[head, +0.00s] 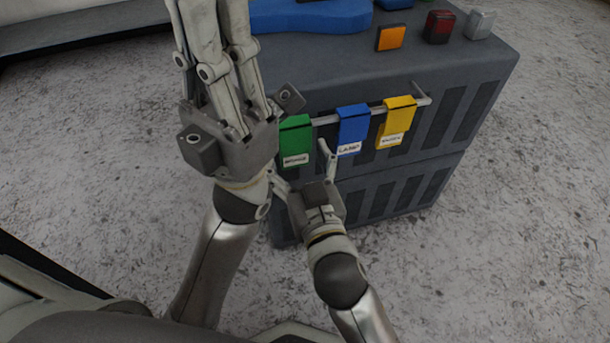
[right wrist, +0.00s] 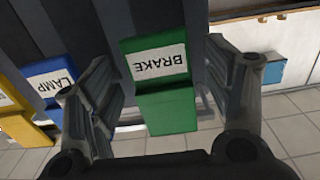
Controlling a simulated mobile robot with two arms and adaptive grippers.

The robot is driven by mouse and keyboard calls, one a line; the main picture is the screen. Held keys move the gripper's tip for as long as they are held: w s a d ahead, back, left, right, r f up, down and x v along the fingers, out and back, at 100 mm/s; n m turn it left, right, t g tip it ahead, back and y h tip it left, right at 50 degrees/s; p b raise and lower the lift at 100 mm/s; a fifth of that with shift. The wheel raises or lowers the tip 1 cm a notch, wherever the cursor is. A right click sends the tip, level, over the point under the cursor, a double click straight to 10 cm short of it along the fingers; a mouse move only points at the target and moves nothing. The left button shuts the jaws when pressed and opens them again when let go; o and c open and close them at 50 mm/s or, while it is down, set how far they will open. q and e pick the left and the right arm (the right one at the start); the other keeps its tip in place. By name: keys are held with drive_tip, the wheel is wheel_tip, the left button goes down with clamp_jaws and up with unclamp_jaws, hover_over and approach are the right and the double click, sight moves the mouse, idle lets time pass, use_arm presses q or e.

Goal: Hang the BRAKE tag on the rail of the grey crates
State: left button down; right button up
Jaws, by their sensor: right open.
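The green BRAKE tag (head: 295,138) hangs on the rail (head: 330,119) of the grey crates (head: 405,72), at the left of the tag row. My right gripper (head: 304,165) is open just in front of and below it. In the right wrist view the BRAKE tag (right wrist: 160,85) shows upside down between the spread fingers, with visible gaps on both sides. My left gripper (head: 215,40) is raised in front of the crates' left part. Its fingertips run off the top of the head view, and it hides the rail's left end.
A blue LAMP tag (head: 353,128) and a yellow tag (head: 397,120) hang right of the green one. On the crate top lie a blue piece (head: 310,15), an orange reflector (head: 391,37), a red light (head: 438,26) and a grey block (head: 480,23). The floor at right is clear.

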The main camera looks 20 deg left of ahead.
drive_tip(key=v, duration=1.1)
drive_tip(key=shift+s, duration=0.2)
drive_tip(key=shift+d, duration=0.2)
